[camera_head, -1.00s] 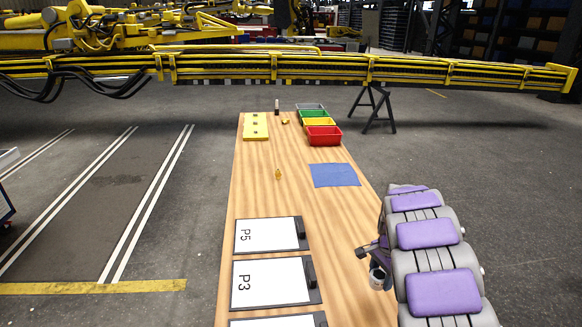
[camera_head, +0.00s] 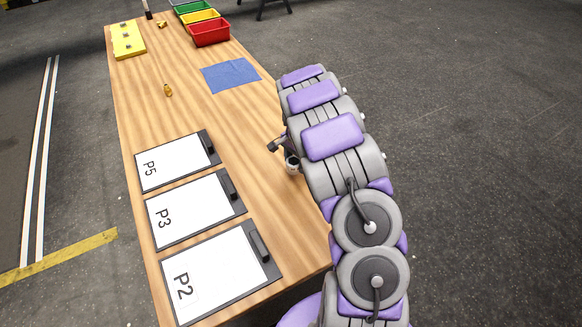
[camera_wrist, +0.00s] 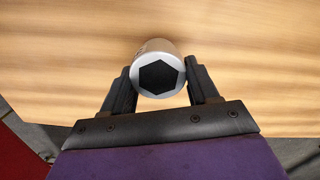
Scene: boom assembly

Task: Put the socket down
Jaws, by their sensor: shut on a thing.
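The socket (camera_wrist: 158,48) is a silver cylinder with a dark hexagonal opening facing the wrist camera. My gripper (camera_wrist: 160,84) is shut on it, one dark finger on each side. In the head view the socket (camera_head: 292,164) shows small and grey beside my gripper (camera_head: 283,152), near the right edge of the wooden table (camera_head: 188,120). The wrist view has wood grain behind the socket. I cannot tell whether the socket touches the table.
Clipboards marked P5 (camera_head: 172,163), P3 (camera_head: 190,212) and P2 (camera_head: 216,280) lie left of my gripper. A blue mat (camera_head: 231,75), a red bin (camera_head: 209,35), a yellow plate (camera_head: 127,40) and a small brass-coloured part (camera_head: 168,91) are farther back. Bare wood lies between mat and clipboards.

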